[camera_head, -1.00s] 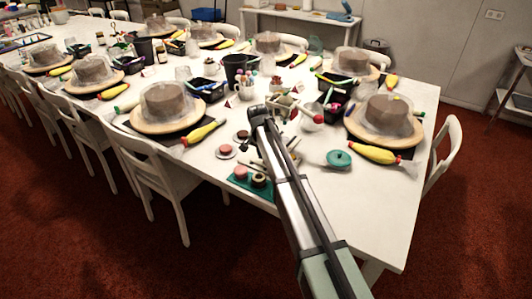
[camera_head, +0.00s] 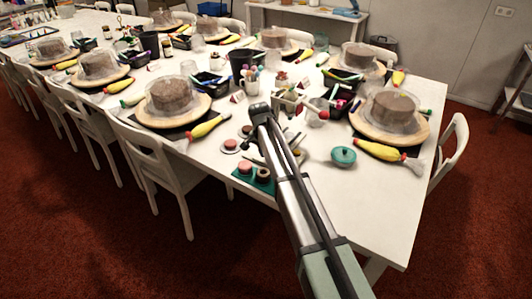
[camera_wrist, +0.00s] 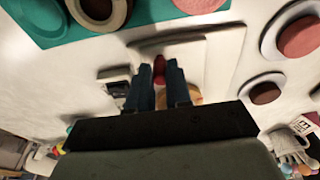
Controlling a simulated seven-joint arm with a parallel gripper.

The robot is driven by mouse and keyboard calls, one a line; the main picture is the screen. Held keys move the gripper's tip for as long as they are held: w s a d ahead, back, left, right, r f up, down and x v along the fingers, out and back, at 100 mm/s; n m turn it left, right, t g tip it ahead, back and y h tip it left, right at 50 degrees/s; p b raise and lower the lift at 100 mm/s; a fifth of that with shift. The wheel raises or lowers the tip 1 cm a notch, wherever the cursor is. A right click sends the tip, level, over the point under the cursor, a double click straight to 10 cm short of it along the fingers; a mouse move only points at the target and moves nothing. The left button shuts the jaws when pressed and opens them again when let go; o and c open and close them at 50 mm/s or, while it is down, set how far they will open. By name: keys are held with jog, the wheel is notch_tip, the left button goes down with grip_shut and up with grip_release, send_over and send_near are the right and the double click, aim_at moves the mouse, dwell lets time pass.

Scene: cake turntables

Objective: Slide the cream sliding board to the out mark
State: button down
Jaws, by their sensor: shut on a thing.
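In the wrist view the cream sliding board (camera_wrist: 218,55) lies flat, a pale panel with a raised rim, beyond my fingers. A red knob (camera_wrist: 159,70) stands between the two dark fingertips of my gripper (camera_wrist: 159,82), which is shut on it. My fingers and palm hide the near part of the board. In the head view my arm covers the board and the fingers. I cannot make out the out mark in either view.
A teal mat (camera_head: 264,184) with round pieces lies beside the board, and round dishes with a red piece (camera_wrist: 300,36) and a dark piece (camera_wrist: 265,93) are on the other side. A teal lidded pot (camera_head: 343,156) stands right of my arm. Cakes on turntables (camera_head: 173,97) surround the area.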

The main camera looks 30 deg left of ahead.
jog(key=c, duration=1)
grip_release()
jog(key=shift+s, duration=0.1)
jog(key=shift+c, duration=0.2)
jog(key=shift+r, duration=3.5)
jog(key=shift+d, duration=0.1)
